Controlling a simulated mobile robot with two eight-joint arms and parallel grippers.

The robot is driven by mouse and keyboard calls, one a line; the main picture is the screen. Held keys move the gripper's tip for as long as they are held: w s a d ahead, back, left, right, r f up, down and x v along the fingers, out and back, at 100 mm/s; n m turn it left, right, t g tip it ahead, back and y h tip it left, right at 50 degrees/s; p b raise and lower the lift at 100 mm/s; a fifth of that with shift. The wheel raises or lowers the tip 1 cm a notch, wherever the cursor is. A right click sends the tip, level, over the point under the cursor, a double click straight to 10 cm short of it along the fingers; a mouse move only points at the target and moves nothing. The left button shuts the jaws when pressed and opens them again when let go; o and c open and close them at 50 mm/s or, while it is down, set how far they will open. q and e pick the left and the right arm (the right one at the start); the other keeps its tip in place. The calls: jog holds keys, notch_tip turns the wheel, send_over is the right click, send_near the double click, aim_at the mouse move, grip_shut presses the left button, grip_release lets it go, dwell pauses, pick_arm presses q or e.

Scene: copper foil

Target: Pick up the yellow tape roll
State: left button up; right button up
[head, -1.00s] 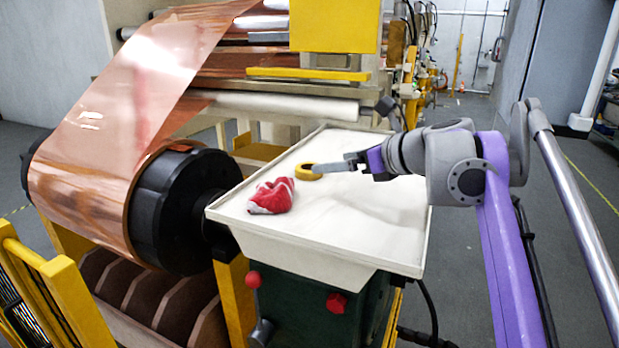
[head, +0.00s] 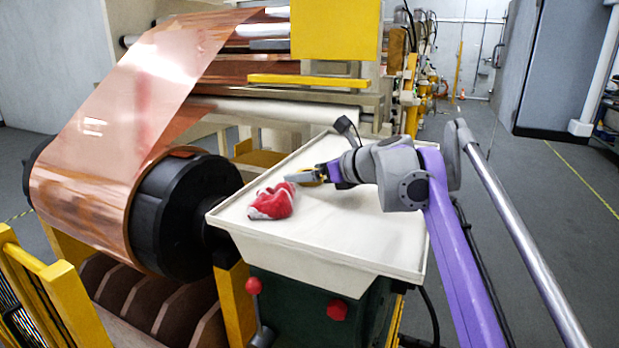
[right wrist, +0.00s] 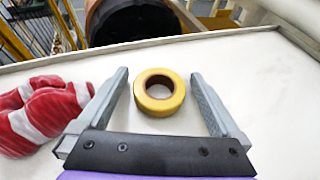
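The yellow tape roll (right wrist: 159,104) lies flat on the white tray (right wrist: 275,95). In the right wrist view my right gripper (right wrist: 158,78) is open, with one finger on each side of the roll and a gap to both. In the head view the right gripper (head: 300,178) reaches in from the right over the tray (head: 385,240). It hides most of the tape roll there; only a small yellow part shows. My left gripper is not in view.
A red and white cloth (head: 272,201) lies on the tray close to the left finger; it also shows in the right wrist view (right wrist: 40,112). A black roller with copper foil (head: 185,215) stands left of the tray. The tray's right part is clear.

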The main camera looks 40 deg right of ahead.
jog(key=c, duration=1.3)
